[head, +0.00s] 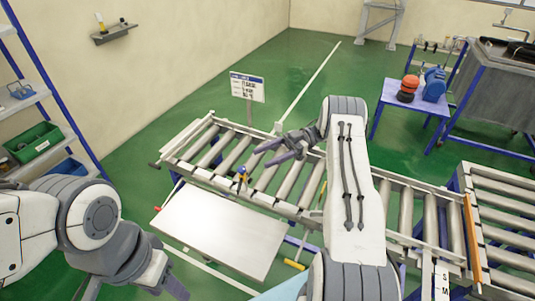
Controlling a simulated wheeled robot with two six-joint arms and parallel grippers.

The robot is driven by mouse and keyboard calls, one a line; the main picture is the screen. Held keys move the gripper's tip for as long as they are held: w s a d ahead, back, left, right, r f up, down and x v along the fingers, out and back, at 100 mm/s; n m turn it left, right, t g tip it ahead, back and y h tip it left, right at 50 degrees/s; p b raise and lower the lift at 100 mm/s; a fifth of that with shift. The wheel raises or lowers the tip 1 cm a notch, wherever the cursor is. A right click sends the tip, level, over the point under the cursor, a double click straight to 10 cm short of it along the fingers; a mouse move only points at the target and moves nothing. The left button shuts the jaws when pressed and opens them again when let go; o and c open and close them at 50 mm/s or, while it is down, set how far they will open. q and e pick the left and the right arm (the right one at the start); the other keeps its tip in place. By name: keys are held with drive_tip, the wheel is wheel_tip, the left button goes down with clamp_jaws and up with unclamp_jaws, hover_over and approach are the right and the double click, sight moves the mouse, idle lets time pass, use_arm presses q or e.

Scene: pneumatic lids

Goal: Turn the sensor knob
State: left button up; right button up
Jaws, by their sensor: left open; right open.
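A small blue and orange fitting (242,174) stands on the near rail of the roller conveyor (190,181). It may be the sensor with its knob, but it is too small to make out the knob. My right gripper (264,156) is over the conveyor rollers, above and to the right of that fitting in the picture, with its fingers pointing left. It is open, empty and apart from the fitting. My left gripper (177,290) is low at the bottom edge, in front of the white table, open and seen only in part.
A white-topped table (220,230) stands against the conveyor's near side. A sign (247,87) stands behind it. A blue table (412,98) with a red and a blue item is at the back right. Shelves with a green bin (34,143) stand left. Green floor is free behind the conveyor.

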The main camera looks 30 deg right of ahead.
sight(239, 167)
drive_tip(key=w+a+f+m+t+b, duration=0.35)
drive_tip(key=m+t+b, duration=0.25)
drive_tip(key=t+b, duration=0.45)
drive_tip(key=f+m+t+h+b, duration=0.2)
drive_tip(key=h, duration=0.1)
drive_tip(key=s+f+m+t+h+b, duration=0.1)
drive_tip(key=f+m+t+h+b, duration=0.1)
drive_tip(key=m+t+h, duration=0.1)
drive_tip(key=f+m+t+h+b, duration=0.2)
drive_tip(key=f+m+h, duration=0.1)
drive_tip(key=h, duration=0.1)
drive_tip(key=shift+s+d+t, duration=0.25)
drive_tip(key=shift+d+t, duration=0.1)
drive_tip(key=shift+d, duration=0.05)
drive_tip(key=shift+s+f+m+h, duration=0.2)
drive_tip(key=shift+f+m+h, duration=0.05)
drive_tip(key=shift+m+h, duration=0.05)
drive_tip(key=p+x, duration=0.3)
drive_tip(key=x, duration=0.6)
drive_tip(key=shift+w+p, duration=0.2)
drive_tip(key=shift+p, duration=0.1)
drive_tip(key=shift+w+a, duration=0.2)
drive_tip(key=shift+w, duration=0.2)
drive_tip(key=shift+c, duration=0.3)
